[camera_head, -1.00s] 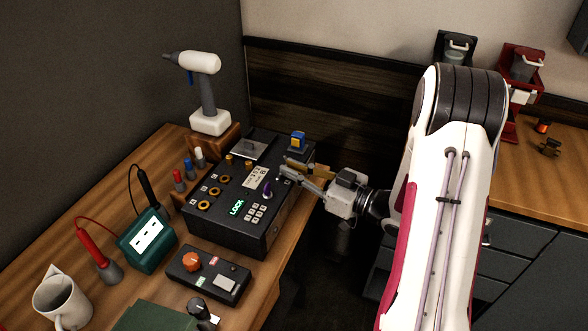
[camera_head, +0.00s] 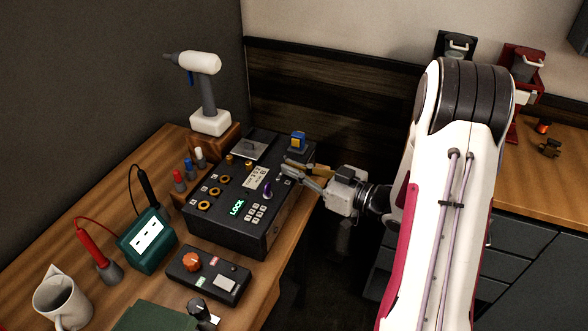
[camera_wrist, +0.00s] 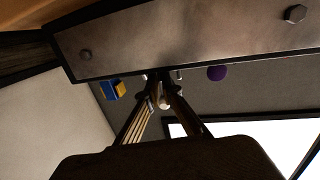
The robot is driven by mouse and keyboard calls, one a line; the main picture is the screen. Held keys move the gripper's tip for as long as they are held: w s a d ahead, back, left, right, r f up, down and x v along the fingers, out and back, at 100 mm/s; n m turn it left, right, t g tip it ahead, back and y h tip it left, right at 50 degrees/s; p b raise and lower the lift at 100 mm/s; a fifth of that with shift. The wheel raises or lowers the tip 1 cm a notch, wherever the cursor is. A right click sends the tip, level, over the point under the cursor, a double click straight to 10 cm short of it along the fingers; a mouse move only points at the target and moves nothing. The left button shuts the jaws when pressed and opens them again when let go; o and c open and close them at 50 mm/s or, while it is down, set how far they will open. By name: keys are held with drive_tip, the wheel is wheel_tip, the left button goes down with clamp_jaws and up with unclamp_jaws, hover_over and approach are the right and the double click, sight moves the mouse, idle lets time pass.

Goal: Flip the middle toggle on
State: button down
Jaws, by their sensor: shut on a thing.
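The black control box (camera_head: 225,225) stands on the wooden table and carries the toggles on its top panel. My gripper (camera_head: 287,170) reaches in from the right over the box's right edge. In the wrist view its fingers (camera_wrist: 165,98) close around a small pale toggle lever (camera_wrist: 164,102). Another small metal lever (camera_wrist: 178,75) shows close by. The fingers cover much of the toggle row, so I cannot tell which toggle is held or how it is tilted.
A purple knob (camera_head: 267,189), a keypad (camera_head: 256,213) and a green lit LOCK display (camera_head: 237,207) are on the panel. A blue and yellow part (camera_head: 298,142) stands at its far right corner. A black box with an orange knob (camera_head: 192,262) lies in front.

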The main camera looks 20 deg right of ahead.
drive_tip(key=shift+r, duration=0.1)
drive_tip(key=shift+w+a+r+n+g+h, duration=0.15)
drive_tip(key=shift+w+r+n+g+h, duration=0.1)
drive_tip(key=shift+g+h, duration=0.55)
drive_tip(key=shift+w+a+r+n+g+h, duration=0.15)
drive_tip(key=shift+r+g+h, duration=0.1)
drive_tip(key=shift+g+h, duration=0.5)
drive_tip(key=shift+w+a+r+g+h, duration=0.15)
drive_tip(key=shift+g+h, duration=0.3)
drive_tip(key=shift+g, duration=0.25)
drive_tip(key=shift+w+a+g+h, duration=0.15)
drive_tip(key=shift+g+h, duration=0.25)
drive_tip(key=shift+g, duration=0.25)
drive_tip(key=shift+w+a+g+h, duration=0.1)
drive_tip(key=shift+a+g+h, duration=0.05)
drive_tip(key=shift+g+h, duration=0.55)
drive_tip(key=c, duration=2.5)
unclamp_jaws()
drive_tip(key=shift+c, duration=0.2)
drive_tip(key=shift+r, duration=0.2)
drive_tip(key=v, duration=1.1)
drive_tip(key=shift+s+r, duration=0.25)
drive_tip(key=shift+s, duration=0.05)
